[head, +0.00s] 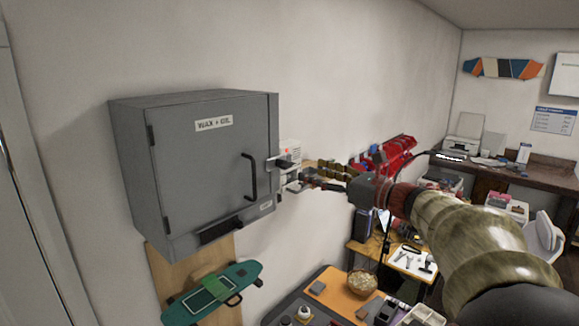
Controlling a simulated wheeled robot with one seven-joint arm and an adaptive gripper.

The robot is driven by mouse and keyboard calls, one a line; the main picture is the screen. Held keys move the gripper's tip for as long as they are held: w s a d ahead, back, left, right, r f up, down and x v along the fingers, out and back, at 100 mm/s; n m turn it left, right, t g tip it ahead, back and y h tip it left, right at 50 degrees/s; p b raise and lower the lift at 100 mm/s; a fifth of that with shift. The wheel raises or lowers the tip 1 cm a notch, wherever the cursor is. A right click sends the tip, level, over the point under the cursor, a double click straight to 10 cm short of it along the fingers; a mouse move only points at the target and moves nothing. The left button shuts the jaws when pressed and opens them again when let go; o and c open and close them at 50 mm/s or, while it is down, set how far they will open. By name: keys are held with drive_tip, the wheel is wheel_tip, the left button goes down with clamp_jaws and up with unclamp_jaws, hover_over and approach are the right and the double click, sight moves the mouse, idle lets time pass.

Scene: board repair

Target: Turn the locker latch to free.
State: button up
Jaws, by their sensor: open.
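The grey locker (195,170) hangs on the wall at left, with a "WAX + OIL" label (213,125) and its door shut. A black bar handle (250,176) is near the door's right side. The latch (279,163) is a small light metal piece at the door's right edge, just right of the handle. My gripper (293,184) is open just right of and slightly below the latch. It is small in this view, and I cannot tell whether its fingers touch the latch. I see nothing between the fingers.
My arm reaches in from the lower right. A small pale box with a red light (289,152) is on the wall behind the latch. A green skateboard (212,290) hangs below the locker. A workbench with a bowl (362,281) and tools is below; a desk (500,175) stands at back right.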

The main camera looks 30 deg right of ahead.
sight(291, 166)
drive_tip(key=x, duration=0.4)
drive_tip(key=p+x, duration=0.1)
drive_tip(key=x, duration=0.3)
drive_tip(key=shift+w+d+f, duration=0.1)
drive_tip(key=shift+d+f, duration=0.1)
drive_tip(key=shift+f, duration=0.05)
drive_tip(key=c, duration=0.4)
drive_tip(key=c, duration=0.7)
drive_tip(key=shift+c, duration=0.3)
